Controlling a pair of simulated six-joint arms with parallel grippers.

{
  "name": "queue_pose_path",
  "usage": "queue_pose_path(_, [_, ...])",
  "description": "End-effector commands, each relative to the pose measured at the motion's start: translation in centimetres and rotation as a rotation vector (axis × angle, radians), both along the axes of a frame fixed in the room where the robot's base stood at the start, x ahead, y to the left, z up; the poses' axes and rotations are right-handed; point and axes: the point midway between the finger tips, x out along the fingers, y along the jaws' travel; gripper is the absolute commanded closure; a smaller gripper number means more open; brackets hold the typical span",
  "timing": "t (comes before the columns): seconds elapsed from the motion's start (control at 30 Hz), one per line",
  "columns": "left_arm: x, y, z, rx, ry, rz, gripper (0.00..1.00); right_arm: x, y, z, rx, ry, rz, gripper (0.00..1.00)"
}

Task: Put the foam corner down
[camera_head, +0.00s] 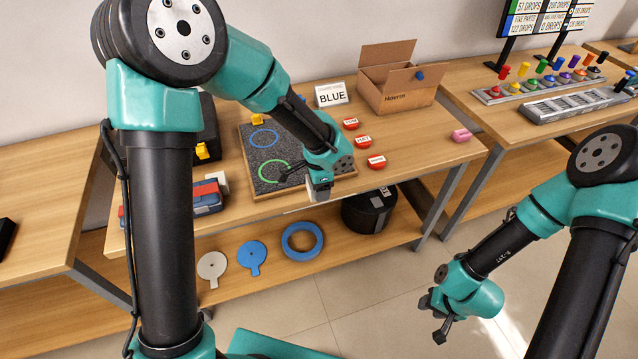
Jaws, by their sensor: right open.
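I cannot pick out the foam corner with certainty. A pale block (217,182) stands at the left of the workbench, by the red and blue blocks. Another pale grey piece (314,190) shows at the tip of my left gripper (301,184); I cannot tell whether it is held or part of the gripper. My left gripper is over the front edge of the dark mesh pad (250,143), near its green ring (271,171). Its jaws are partly hidden. My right gripper (433,318) is open and empty, low over the floor, away from the bench.
Red and blue blocks (207,197) lie at the bench's left. Red labelled buttons (363,141), a BLUE sign (331,95), an open cardboard box (397,92) and a pink block (461,135) stand at the right. The lower shelf holds discs and a blue ring (319,240).

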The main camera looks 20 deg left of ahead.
Motion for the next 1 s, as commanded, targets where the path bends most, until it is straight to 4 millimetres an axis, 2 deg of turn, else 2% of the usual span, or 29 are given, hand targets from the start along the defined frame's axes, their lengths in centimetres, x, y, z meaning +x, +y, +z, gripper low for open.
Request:
queue_pose_path(0.33, [0.1, 0.0, 0.0, 0.000, 0.000, 0.003, 0.59, 0.0, 0.0, 0.0, 0.000, 0.000, 0.000, 0.57])
queue_pose_path(0.47, [0.7, 0.5, 0.2, 0.001, 0.000, 0.056, 0.59, 0.0, 0.0, 0.0, 0.000, 0.000, 0.000, 0.57])
queue_pose_path(0.57, [1.9, 1.3, 0.6, 0.002, -0.003, 0.159, 0.59, 0.0, 0.0, 0.0, 0.000, 0.000, 0.000, 0.57])
queue_pose_path(0.8, [5.8, 4.6, 2.4, 0.001, -0.005, 0.536, 0.59, 0.0, 0.0, 0.0, 0.000, 0.000, 0.000, 0.57])
queue_pose_path(1.0, [7.5, 6.4, 3.3, 0.000, -0.001, 0.736, 0.59, 0.0, 0.0, 0.0, 0.000, 0.000, 0.000, 0.57])
